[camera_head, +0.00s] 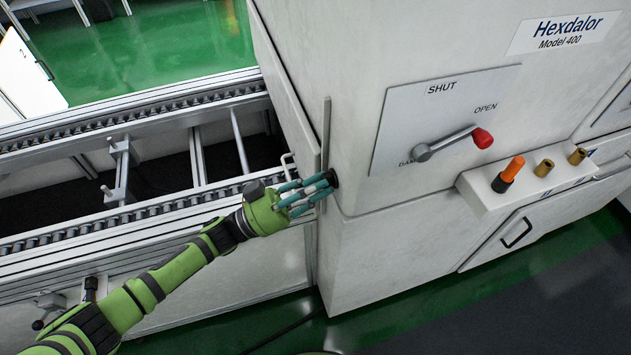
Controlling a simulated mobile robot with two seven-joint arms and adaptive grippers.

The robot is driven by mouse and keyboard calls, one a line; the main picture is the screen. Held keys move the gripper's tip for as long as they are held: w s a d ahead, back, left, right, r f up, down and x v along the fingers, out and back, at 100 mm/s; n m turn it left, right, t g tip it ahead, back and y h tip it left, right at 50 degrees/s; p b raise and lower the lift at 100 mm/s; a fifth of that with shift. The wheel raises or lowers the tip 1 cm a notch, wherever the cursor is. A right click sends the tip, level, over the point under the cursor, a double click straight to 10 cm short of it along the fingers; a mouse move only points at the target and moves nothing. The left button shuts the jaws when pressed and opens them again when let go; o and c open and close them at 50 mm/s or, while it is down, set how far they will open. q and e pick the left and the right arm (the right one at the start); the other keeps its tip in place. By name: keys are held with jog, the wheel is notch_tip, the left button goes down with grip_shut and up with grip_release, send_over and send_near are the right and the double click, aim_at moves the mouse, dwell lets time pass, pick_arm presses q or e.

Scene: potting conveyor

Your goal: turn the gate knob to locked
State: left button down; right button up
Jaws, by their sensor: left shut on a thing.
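The gate knob (333,178) is small and black and sits at the left edge of the white machine, by a narrow upright metal plate (326,130). My left gripper (325,184) reaches it from the lower left. Its teal fingers are shut on the knob, and they hide part of it. I cannot read any locked or unlocked mark at the knob. My right gripper is not in view.
A grey panel (400,115) marked SHUT and OPEN carries a red-tipped lever (450,142) right of the knob. A ledge with an orange knob (512,168) and brass fittings juts out farther right. The roller conveyor (150,112) runs along the left.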

pick_arm(q)
jog(key=shift+n, duration=0.5)
jog(key=c, duration=1.1)
grip_release()
jog(key=v, duration=1.2)
jog(key=shift+s, duration=0.15)
jog(key=shift+f, duration=0.1)
